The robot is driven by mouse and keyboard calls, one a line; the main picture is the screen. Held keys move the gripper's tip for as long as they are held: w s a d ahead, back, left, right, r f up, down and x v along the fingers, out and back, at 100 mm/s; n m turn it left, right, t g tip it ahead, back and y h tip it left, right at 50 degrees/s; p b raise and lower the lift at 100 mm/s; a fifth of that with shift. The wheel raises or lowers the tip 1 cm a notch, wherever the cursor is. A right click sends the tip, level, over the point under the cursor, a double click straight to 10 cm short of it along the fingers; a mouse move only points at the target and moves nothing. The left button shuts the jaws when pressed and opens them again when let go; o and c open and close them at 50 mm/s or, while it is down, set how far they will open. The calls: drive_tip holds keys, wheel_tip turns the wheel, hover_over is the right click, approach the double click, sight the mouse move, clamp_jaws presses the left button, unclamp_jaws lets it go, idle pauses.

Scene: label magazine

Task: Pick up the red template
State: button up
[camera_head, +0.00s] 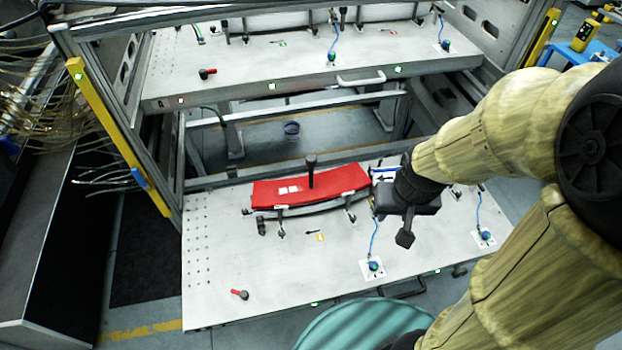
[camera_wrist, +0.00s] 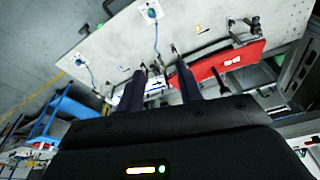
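The red template (camera_head: 333,188) is a long, slightly curved red piece with small white labels and an upright black handle (camera_head: 311,168). It rests on supports above the lower grey table (camera_head: 215,270). It also shows in the wrist view (camera_wrist: 215,63), right of my fingers, with its black handle beside it. My gripper (camera_head: 405,237) is over the table, to the right of the template and apart from it. In the wrist view my gripper (camera_wrist: 160,70) has its two dark fingers spread, with nothing held between them.
A second table level (camera_head: 300,70) with a white handle (camera_head: 361,79) stands behind and above. Blue-topped fittings with cables (camera_head: 374,266) stand on the lower table. A red-handled lever (camera_head: 240,294) sits at its front left. A yellow post (camera_head: 118,137) bounds the left side.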

drive_tip(key=shift+s, duration=0.1)
drive_tip(key=w+a+f+m+t+b, duration=0.1)
drive_tip(key=w+a+f+t+b, duration=0.2)
drive_tip(key=w+a+f+b, duration=0.55)
drive_tip(key=w+a+f+m+t+b, duration=0.2)
drive_tip(key=w+a+f+t+b, duration=0.25)
drive_tip(key=f, duration=0.65)
drive_tip(key=s+a+f+t+h+b, duration=0.3)
drive_tip(key=a+t+b, duration=0.4)
drive_tip(key=b, duration=0.2)
drive_tip(key=shift+s+a+n+b, duration=0.15)
drive_tip(key=shift+a+n+b, duration=0.15)
drive_tip(key=shift+n, duration=0.1)
drive_tip(key=shift+t, duration=0.25)
